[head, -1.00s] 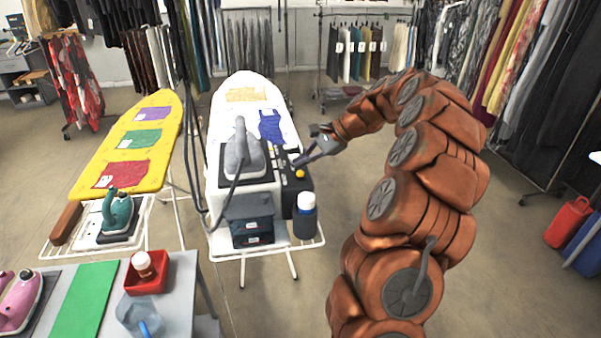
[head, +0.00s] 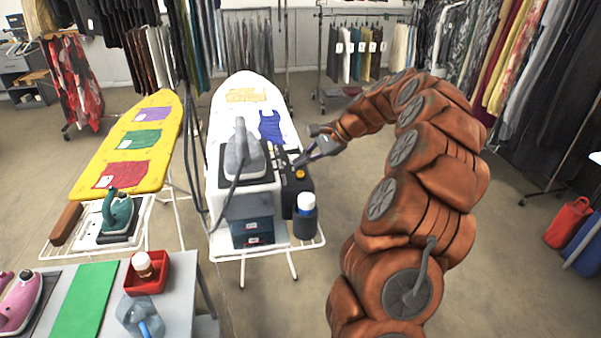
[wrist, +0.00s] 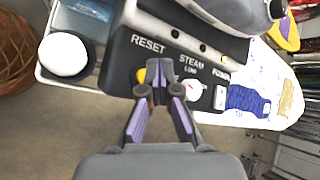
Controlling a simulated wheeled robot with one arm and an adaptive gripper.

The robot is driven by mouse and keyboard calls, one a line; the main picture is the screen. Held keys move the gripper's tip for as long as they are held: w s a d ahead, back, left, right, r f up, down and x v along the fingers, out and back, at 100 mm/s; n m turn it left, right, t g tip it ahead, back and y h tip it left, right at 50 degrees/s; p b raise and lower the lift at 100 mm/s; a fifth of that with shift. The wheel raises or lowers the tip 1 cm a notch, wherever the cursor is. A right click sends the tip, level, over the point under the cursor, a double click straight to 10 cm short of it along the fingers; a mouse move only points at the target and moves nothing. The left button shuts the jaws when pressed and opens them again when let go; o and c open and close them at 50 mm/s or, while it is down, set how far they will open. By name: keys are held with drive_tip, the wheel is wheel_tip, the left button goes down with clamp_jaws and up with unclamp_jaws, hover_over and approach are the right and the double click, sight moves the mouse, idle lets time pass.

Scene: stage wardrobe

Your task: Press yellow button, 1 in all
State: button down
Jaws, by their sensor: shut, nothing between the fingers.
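The yellow button (head: 300,175) sits on the black control panel (head: 290,198) beside the grey iron on the white ironing board. In the wrist view the yellow button (wrist: 141,76) shows below the RESET label, partly hidden by my fingertips. My gripper (head: 298,161) is shut and empty, reaching in from the right with its tips low over the panel. In the wrist view my gripper (wrist: 171,72) has its tips just right of the visible yellow. I cannot tell whether the tips touch the button.
A white-faced gauge (wrist: 194,92) and a STEAM LINE label lie right of the tips. A white-capped bottle (head: 306,203) stands in a holder at the panel's near end. The grey iron (head: 240,158) stands left of the panel. Open floor lies right of the board.

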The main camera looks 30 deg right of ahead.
sight(303, 173)
drive_tip(key=shift+f, duration=0.1)
drive_tip(key=shift+f, duration=0.3)
drive_tip(key=shift+f+b, duration=0.3)
drive_tip(key=shift+f, duration=0.2)
idle(0.8)
drive_tip(key=shift+r, duration=0.2)
drive_tip(key=shift+r+p, duration=0.5)
drive_tip(key=shift+r, duration=0.25)
drive_tip(key=shift+r, duration=0.1)
drive_tip(key=shift+r+p, duration=1.4)
drive_tip(key=shift+r, duration=1.05)
